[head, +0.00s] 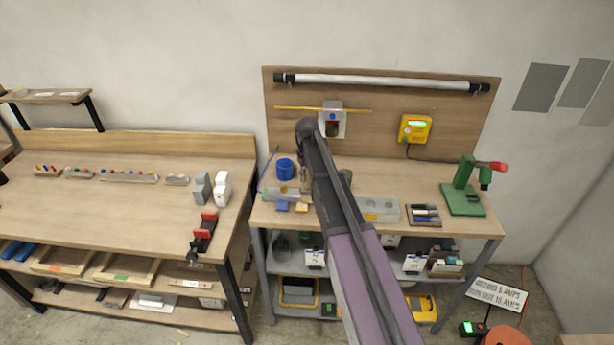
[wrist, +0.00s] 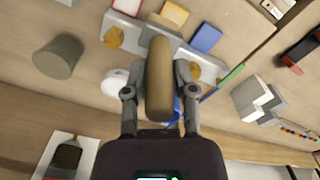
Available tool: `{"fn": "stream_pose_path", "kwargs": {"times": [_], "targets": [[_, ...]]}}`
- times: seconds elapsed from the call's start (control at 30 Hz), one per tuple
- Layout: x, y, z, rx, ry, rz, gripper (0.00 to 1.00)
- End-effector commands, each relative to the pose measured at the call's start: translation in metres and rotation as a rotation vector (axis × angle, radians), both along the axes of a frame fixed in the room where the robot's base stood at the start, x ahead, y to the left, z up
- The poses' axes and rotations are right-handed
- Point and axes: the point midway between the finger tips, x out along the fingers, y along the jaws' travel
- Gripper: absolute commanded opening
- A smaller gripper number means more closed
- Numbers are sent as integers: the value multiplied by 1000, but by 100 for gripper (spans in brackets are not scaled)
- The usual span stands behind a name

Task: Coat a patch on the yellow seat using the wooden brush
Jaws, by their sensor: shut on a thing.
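In the wrist view my gripper (wrist: 159,72) is shut on the wooden brush (wrist: 159,88), a brown rounded handle lying between both fingers. No bristles can be seen. Beyond the handle, a grey fixture (wrist: 138,33) on the bench carries two yellow round faces, one at left (wrist: 113,38) and one partly behind the right finger (wrist: 194,71). These look like yellow seats; I cannot tell which is meant. The brush overlaps the fixture in the picture, but contact cannot be judged. In the head view the fixture (head: 288,195) shows left of my arm, which hides the gripper.
A yellow block (wrist: 175,13) and a blue block (wrist: 206,38) lie beside the fixture. A grey cylinder (wrist: 58,56) and a white disc (wrist: 115,83) are nearby. A blue cup (head: 285,169) stands behind the fixture. A green press (head: 463,190) stands at the bench's right.

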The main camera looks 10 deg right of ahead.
Motion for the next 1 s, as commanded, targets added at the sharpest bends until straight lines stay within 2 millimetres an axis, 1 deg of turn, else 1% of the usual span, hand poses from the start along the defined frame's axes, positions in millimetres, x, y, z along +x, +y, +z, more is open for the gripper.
{"fn": "stream_pose_path", "kwargs": {"times": [0.03, 0.2, 0.33, 0.77, 1.0], "targets": [[0, 0, 8, 0, 0, 0, 0], [0, 0, 18, 0, 0, 0, 0], [0, 0, 22, 0, 0, 0, 0], [0, 0, 23, 0, 0, 0, 0], [0, 0, 38, 0, 0, 0, 0]]}}
